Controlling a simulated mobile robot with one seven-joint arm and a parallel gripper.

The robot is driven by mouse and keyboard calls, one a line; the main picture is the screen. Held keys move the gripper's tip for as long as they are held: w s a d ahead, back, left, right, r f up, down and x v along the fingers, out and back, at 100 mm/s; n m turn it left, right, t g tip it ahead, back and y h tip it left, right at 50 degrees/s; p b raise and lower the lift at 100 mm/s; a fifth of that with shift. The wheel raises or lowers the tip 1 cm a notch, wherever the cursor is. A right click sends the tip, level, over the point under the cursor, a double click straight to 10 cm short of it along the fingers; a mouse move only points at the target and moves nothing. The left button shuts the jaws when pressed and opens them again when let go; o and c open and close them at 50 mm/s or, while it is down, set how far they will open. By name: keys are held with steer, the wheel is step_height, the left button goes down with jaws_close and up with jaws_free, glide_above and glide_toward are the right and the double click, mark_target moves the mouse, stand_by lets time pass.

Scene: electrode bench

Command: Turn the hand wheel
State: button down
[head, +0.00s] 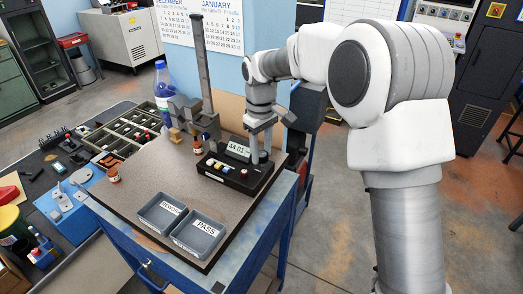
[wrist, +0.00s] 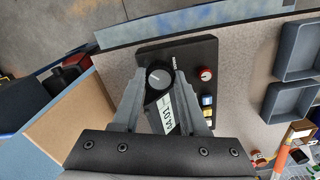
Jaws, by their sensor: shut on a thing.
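The hand wheel (wrist: 159,78) is a dark round knob with a grey, marked face on a black instrument box (wrist: 200,55). In the wrist view it sits between the two grey fingers of my gripper (wrist: 160,88), which is shut on it. In the head view the box (head: 232,177) stands at the right of the bench mat. My gripper (head: 263,150) reaches down at its back right end, and the wheel is mostly hidden there. A display reading 44.01 (head: 239,150) stands beside the wheel. It also shows in the wrist view (wrist: 167,115).
The box also carries a red knob (wrist: 206,74) and coloured buttons (wrist: 207,103). A tall post (head: 202,70) with a grey bracket stands behind. Two grey trays, one marked PASS (head: 205,247), lie in front.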

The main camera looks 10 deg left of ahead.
steer(key=m, duration=0.5)
steer(key=shift+r+m, duration=0.1)
steer(key=shift+m, duration=0.2)
steer(key=m, duration=0.4)
steer(key=shift+m, duration=0.3)
steer(key=c, duration=0.7)
jaws_free()
